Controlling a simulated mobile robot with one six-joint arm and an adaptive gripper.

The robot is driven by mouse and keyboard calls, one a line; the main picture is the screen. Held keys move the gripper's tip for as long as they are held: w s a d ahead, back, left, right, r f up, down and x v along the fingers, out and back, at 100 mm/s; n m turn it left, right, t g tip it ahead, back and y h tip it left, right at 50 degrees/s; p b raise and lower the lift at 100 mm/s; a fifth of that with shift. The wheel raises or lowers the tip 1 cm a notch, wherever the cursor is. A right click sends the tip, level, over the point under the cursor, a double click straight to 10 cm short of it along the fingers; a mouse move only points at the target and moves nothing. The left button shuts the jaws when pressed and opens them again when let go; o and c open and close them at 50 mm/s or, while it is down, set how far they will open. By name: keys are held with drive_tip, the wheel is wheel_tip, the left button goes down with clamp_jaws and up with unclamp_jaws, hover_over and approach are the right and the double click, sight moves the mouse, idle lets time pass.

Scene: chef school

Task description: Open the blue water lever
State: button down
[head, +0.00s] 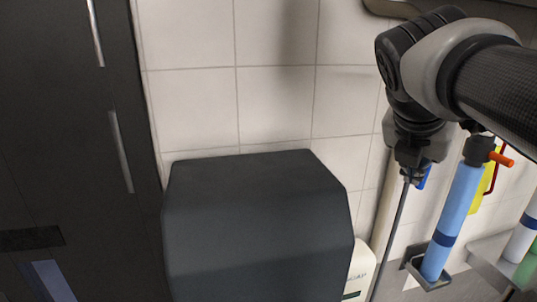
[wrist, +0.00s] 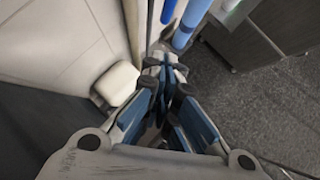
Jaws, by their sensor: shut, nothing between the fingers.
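A small blue piece (head: 424,176), which looks like the blue water lever, shows at the right in the head view, mostly hidden behind my gripper (head: 409,174). My gripper points downward and is right beside it; I cannot tell whether they touch. In the wrist view my gripper (wrist: 165,75) is shut with nothing held. A narrow dark blue part (wrist: 168,12) shows beyond the fingertips at the top of the wrist view. The lever's pivot and its angle are hidden.
A large dark box (head: 258,230) stands left, and a tall dark door (head: 70,120) is further left.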

sight(421, 185)
drive_tip(key=w+d+f, duration=0.6)
drive_tip(key=d, duration=0.1)
drive_tip(key=shift+w+d+f+p, duration=0.15)
drive_tip(key=shift+w+f+p, duration=0.2)
drive_tip(key=shift+w+f, duration=0.05)
drive_tip(key=shift+d, duration=0.1)
drive_tip(key=shift+w+d+f+p, duration=0.15)
drive_tip(key=shift+d+p, duration=0.15)
drive_tip(key=shift+p, duration=0.3)
